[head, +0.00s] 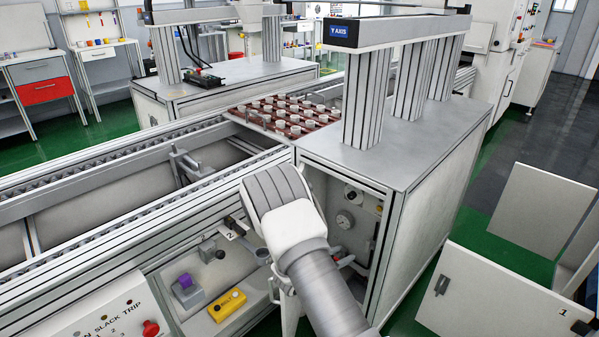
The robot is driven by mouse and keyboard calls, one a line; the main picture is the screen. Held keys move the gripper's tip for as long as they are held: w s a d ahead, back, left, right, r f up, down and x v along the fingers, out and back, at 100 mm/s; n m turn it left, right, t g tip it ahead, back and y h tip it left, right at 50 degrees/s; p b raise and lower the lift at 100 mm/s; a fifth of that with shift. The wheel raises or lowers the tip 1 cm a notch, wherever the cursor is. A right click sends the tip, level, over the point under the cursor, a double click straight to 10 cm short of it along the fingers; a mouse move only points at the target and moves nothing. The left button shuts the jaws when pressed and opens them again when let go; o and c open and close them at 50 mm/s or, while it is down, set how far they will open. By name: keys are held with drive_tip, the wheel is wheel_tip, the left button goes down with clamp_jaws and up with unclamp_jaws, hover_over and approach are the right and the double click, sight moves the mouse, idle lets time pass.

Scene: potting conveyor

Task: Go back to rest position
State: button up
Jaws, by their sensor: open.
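My arm rises from the bottom centre of the head view. Its grey link and white, rounded joint stand in front of the conveyor's near side and the open cabinet. My gripper's fingers cannot be made out. No held object shows. The arm hides part of the cabinet opening and the conveyor's side panel.
The conveyor frame (95,215) runs along the left, with a brown tray (268,128) of several pots farther along. The open cabinet (440,170) has gauges inside. A yellow box (227,305) and purple-topped switch (186,287) sit near my arm. Loose white panels (490,290) stand at right.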

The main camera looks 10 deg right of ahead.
drive_tip(key=s+d+r+m+g, duration=0.1)
drive_tip(key=s+r+m+g, duration=0.1)
drive_tip(key=s+r+m, duration=0.4)
drive_tip(key=s+d+r+m+g+y, duration=0.1)
drive_tip(key=s+d+r+m+g, duration=0.15)
drive_tip(key=r, duration=0.55)
drive_tip(key=s+d+r+m+g, duration=0.1)
drive_tip(key=s+r+m, duration=0.35)
drive_tip(key=r, duration=0.25)
drive_tip(key=s+a+r+m+t+y, duration=0.1)
drive_tip(key=s+a+r+m+y, duration=0.45)
drive_tip(key=s, duration=0.45)
drive_tip(key=s+a+r+m+t+y, duration=0.2)
drive_tip(key=s+a+r+m+y, duration=0.2)
drive_tip(key=s+a+r+m, duration=0.5)
wheel_tip(320, 180, up, 20)
drive_tip(key=s+d+n+p, duration=0.1)
drive_tip(key=d+n+p, duration=0.1)
drive_tip(key=p, duration=2)
drive_tip(key=shift+s, duration=0.25)
